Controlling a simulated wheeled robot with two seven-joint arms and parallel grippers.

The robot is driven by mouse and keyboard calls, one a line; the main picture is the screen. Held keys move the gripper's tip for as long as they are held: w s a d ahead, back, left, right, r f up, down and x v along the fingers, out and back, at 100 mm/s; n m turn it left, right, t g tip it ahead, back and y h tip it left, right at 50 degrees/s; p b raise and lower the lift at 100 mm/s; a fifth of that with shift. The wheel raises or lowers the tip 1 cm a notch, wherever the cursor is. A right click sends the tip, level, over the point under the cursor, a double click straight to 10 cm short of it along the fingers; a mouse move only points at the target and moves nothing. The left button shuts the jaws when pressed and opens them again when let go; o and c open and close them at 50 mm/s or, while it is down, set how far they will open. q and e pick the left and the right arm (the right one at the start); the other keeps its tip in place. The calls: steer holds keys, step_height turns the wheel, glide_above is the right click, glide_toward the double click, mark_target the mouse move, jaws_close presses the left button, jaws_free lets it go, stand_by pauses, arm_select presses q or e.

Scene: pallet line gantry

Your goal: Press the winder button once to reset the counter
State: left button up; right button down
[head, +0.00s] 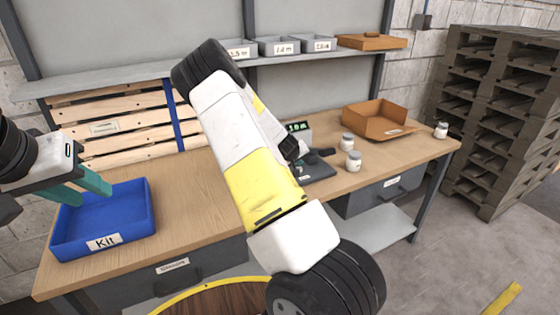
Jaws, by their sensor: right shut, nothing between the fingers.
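The winder (318,172) stands on the workbench, right of the picture's middle. Its dark base and a black part show, with a small green-lit counter display (298,127) behind; the digits are too small to read surely. I cannot make out the button; my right arm covers the winder's left side. My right gripper (290,149) is mostly hidden behind that arm; only a dark part shows beside the winder, and it is shut and empty. I cannot tell whether it touches anything. My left gripper (84,188) is open and empty above the blue kit tray (130,228).
White-lidded jars (354,162) stand right of the winder. A brown open box (378,122) sits behind them. Grey bins (280,46) line the shelf above. Stacked pallets (488,115) stand at the right. The bench (192,200) is clear between the tray and my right arm.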

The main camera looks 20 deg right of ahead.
steer(key=shift+f, duration=0.1)
stand_by(0.3)
steer(key=shift+f, duration=0.3)
steer(key=shift+f, duration=0.55)
stand_by(0.7)
stand_by(0.3)
steer(key=shift+r, duration=0.95)
steer(key=shift+r, duration=2.55)
